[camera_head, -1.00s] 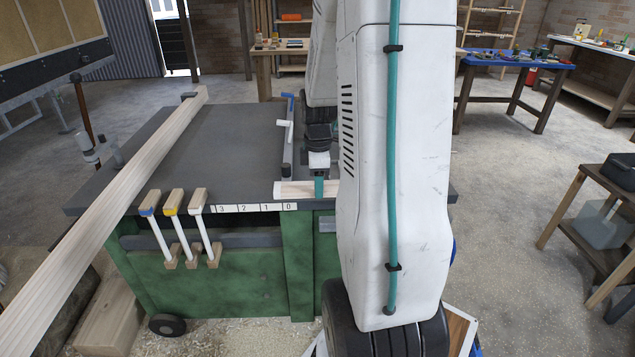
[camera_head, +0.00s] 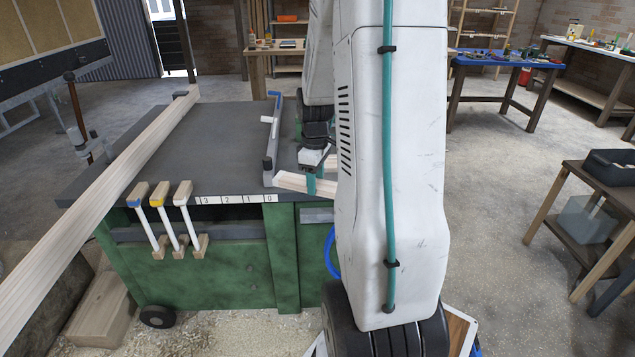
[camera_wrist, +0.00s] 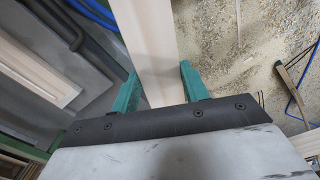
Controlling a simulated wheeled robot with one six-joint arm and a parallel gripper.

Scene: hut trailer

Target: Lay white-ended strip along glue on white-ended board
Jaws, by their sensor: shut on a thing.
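My gripper (camera_head: 318,183) has teal fingers and is at the front right of the grey bench top. It is shut on a pale wooden strip (camera_head: 292,182), which shows between the fingers in the wrist view (camera_wrist: 145,40). In the head view the strip slants over the bench's front edge, its right part hidden by my arm. Another pale board (camera_wrist: 30,65) lies on grey at the left of the wrist view, apart from the held strip, with a lighter band along it.
A long plank (camera_head: 95,205) crosses the bench's left side. A grey bar with a blue end (camera_head: 271,140) lies left of my gripper. The middle bench top (camera_head: 220,145) is clear.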

